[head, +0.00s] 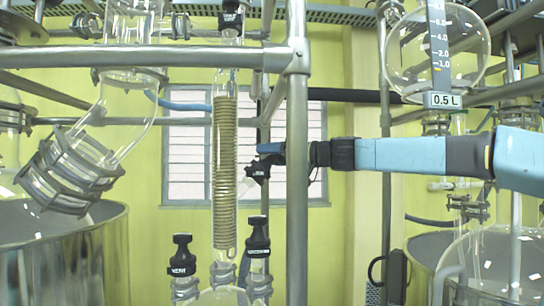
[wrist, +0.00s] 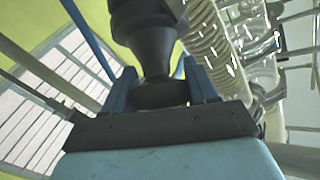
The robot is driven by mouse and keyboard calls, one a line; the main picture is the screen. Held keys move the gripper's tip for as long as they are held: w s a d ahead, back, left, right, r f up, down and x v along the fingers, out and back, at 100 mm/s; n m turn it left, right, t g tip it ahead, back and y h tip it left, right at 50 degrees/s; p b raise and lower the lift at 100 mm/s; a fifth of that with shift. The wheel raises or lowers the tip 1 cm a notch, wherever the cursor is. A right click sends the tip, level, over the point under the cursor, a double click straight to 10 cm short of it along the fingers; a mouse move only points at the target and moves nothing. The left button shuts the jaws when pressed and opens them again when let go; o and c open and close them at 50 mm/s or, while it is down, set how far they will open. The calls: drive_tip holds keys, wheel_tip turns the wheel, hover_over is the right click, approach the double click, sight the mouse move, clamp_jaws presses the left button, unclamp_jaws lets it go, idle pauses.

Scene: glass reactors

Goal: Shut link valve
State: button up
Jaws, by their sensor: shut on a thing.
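My gripper (head: 278,153) is at the middle of the head view, reaching in from the right just behind a steel upright. It is shut on a black valve knob (head: 258,170), which appears to be the link valve. The white lettering on the knob is too small to read for sure. The knob sits just right of the glass coil column. In the wrist view, the flared black knob (wrist: 155,50) stands between the two blue fingers of my gripper (wrist: 162,85). The valve's inner position cannot be seen.
The steel upright (head: 297,190) stands close to my gripper. The glass coil column (head: 224,170) is just left. A black VENT valve (head: 181,258) and another black-capped valve (head: 258,235) are below. A round glass vessel (head: 435,55) hangs at upper right.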

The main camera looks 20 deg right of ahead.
drive_tip(key=c, duration=0.3)
drive_tip(key=shift+d, duration=0.2)
drive_tip(key=shift+m+h, duration=0.5)
drive_tip(key=shift+m, duration=0.1)
drive_tip(key=shift+m+t+h, duration=0.4)
drive_tip(key=shift+m, duration=0.1)
drive_tip(key=shift+w+d+f+m+t+h, duration=0.1)
drive_tip(key=shift+m+t+h, duration=0.05)
drive_tip(key=shift+m+h, duration=1)
drive_tip(key=shift+w+d+f+m+t+h, duration=0.1)
drive_tip(key=shift+m+t+h, duration=0.05)
drive_tip(key=shift+m+h, duration=0.95)
drive_tip(key=shift+f+m+g+h, duration=0.15)
drive_tip(key=shift+m+g+h, duration=0.25)
drive_tip(key=shift+m+h, duration=1.2)
drive_tip(key=shift+d+f+m+g+h, duration=0.1)
drive_tip(key=shift+m+g+h, duration=0.35)
drive_tip(key=shift+m, duration=0.7)
